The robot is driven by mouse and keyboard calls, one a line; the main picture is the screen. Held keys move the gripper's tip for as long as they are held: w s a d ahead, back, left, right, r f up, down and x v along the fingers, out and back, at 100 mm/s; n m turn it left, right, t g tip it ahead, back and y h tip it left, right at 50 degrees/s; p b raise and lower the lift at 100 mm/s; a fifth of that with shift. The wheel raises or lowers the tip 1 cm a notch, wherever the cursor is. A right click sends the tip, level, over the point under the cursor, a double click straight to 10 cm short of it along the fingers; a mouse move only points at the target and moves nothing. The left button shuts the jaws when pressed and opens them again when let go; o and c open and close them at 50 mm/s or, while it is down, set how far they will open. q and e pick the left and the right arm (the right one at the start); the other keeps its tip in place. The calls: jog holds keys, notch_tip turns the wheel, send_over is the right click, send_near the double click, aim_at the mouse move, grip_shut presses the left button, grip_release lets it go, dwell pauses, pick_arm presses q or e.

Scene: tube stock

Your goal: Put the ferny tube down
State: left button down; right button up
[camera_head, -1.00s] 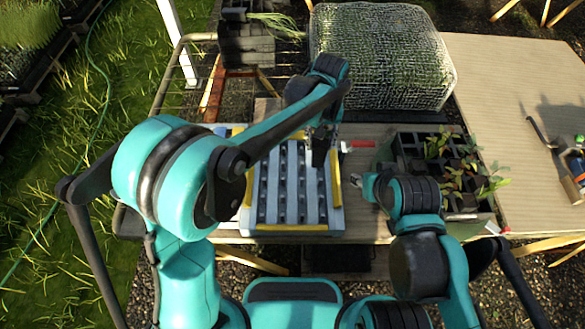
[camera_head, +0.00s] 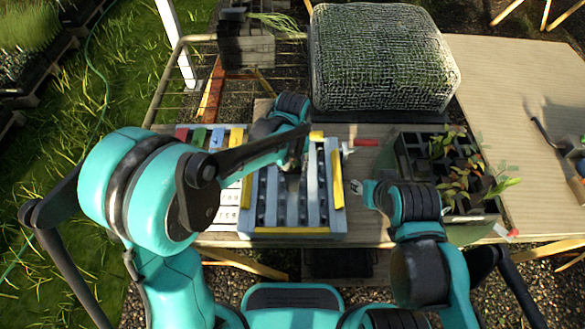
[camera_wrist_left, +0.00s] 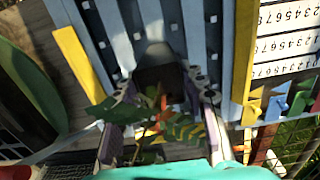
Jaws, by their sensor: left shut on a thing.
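The ferny tube (camera_wrist_left: 160,85) is a dark square tube with green and orange-tinged leaves (camera_wrist_left: 178,130), seen in the left wrist view. My left gripper (camera_wrist_left: 163,98) is shut on it, one finger on each side. In the head view this gripper (camera_head: 294,168) is over the middle of the blue slatted rack with yellow edges (camera_head: 340,180); the arm hides most of the tube. Whether the tube touches the rack cannot be told. My right gripper (camera_head: 358,190) is beside the rack's right edge, its jaw state unclear.
A dark crate (camera_head: 400,160) of leafy tubes stands right of the rack. A red-handled tool (camera_head: 364,143) lies behind. Numbered white strips and coloured clips (camera_head: 200,137) are at left. A mesh-covered plant block (camera_head: 385,60) stands at the back. The right tabletop (camera_head: 510,90) is mostly clear.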

pick_arm(q)
jog(key=shift+f, duration=0.1)
jog(key=c, duration=0.9)
grip_release()
